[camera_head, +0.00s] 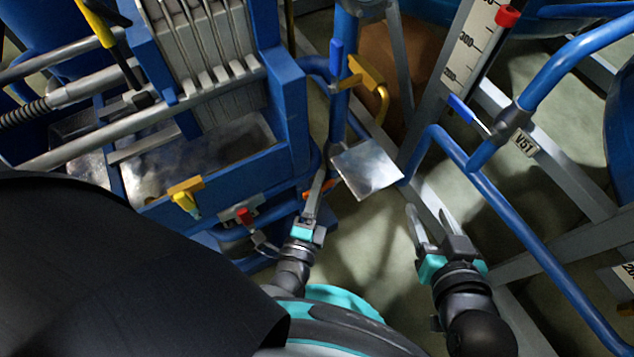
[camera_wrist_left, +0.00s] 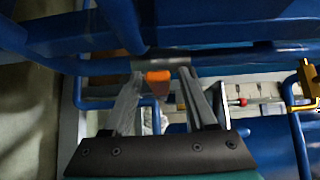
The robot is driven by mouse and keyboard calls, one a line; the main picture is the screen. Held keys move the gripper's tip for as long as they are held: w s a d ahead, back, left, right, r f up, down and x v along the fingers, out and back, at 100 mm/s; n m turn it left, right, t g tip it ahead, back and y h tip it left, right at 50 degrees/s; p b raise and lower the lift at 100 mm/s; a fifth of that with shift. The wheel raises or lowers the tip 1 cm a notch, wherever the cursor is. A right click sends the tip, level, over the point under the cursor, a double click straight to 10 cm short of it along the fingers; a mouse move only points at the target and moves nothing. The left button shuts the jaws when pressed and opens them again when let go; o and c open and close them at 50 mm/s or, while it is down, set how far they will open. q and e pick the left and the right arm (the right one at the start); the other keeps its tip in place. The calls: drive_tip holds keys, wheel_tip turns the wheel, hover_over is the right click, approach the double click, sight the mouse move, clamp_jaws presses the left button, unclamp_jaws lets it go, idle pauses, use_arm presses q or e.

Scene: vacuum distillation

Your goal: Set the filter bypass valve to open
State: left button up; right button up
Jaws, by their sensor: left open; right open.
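An orange valve handle (camera_wrist_left: 158,78) shows in the left wrist view on a blue pipe, between the fingertips of my left gripper (camera_wrist_left: 160,75). I cannot read a label, so I cannot tell for sure that it is the filter bypass valve. In the head view my left gripper (camera_head: 318,178) reaches up beside the blue frame, and only a small orange piece (camera_head: 306,195) shows there, mostly hidden by the fingers. The left fingers are apart, with no clear grip on the handle. My right gripper (camera_head: 427,212) is open and empty over the floor.
A blue press frame (camera_head: 288,110) stands close left of my left gripper. A square metal plate (camera_head: 367,170) is just right of it. Yellow (camera_head: 186,197) and red (camera_head: 243,215) handles sit lower left. A blue-handled valve (camera_head: 462,109) and blue pipes lie to the right.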

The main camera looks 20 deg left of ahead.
use_arm(q)
clamp_jaws()
idle(0.3)
idle(1.1)
